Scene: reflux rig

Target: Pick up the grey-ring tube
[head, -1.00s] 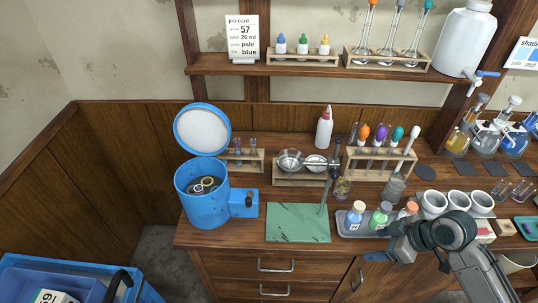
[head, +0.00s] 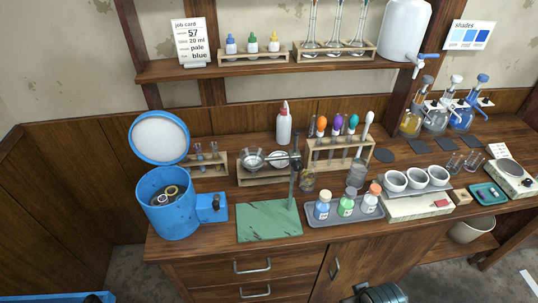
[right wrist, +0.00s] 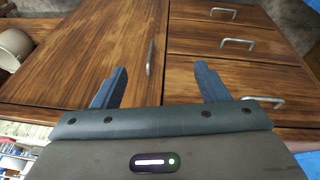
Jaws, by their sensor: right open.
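No tube in view shows a grey ring clearly enough to pick it out. Two small clear tubes (head: 206,151) stand in a wooden rack at the back left, beside the blue drum. More small clear glass pieces (head: 464,162) are at the right of the counter, too small to tell apart. The blue drum (head: 168,212) has its lid open and holds several ring-shaped things (head: 170,191), one yellowish. My right gripper (right wrist: 159,82) is open and empty, facing the wooden cabinet front below the counter.
A green mat (head: 268,222) lies at the counter front with a stand on it. A grey tray (head: 344,214) holds several capped bottles. A rack (head: 340,152) holds colour-topped droppers. White cups (head: 412,180) stand to the right. Drawers (head: 252,267) are below.

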